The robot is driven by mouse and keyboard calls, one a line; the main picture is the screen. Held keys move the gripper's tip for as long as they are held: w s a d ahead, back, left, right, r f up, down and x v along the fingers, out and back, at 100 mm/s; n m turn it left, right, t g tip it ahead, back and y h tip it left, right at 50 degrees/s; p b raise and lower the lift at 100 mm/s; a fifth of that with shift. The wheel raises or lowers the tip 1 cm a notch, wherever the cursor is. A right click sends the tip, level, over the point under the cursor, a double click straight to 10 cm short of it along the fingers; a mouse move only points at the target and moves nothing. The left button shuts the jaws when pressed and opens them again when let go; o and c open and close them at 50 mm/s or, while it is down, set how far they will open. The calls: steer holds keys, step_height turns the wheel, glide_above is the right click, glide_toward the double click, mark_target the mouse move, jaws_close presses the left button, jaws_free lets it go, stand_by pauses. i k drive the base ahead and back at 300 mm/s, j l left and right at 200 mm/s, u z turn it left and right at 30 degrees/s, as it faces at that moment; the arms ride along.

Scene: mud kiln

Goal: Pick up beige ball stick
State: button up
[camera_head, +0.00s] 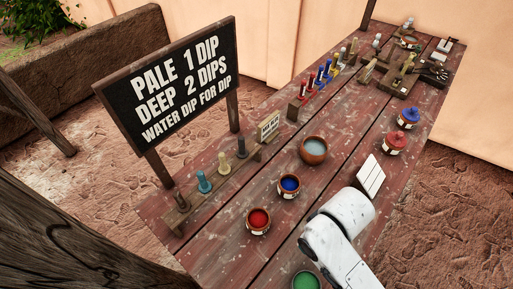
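A beige ball stick (224,163) stands upright in a low wooden rack (216,184) on the left side of the table. In the same rack stand a teal stick (204,183) to its left, a dark grey stick (241,148) to its right, and a brownish stick (181,201) at the near end. My white arm shows at the lower right, over the table and apart from the rack. My gripper's fingers do not show, so I cannot see their state.
Bowls of red (258,219), blue (289,185) and green (306,281) paint and a clay bowl of pale liquid (314,149) stand between rack and arm. A black sign (172,75) rises behind the rack. A white palette (370,174) and another stick rack (303,102) lie farther back.

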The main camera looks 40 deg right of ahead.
mark_target(223, 169)
steer(key=k+j+z, duration=0.2)
steer(key=k+z, duration=0.15)
steer(key=k+j+z, duration=0.1)
steer(key=k+z, duration=0.25)
steer(key=k, duration=0.05)
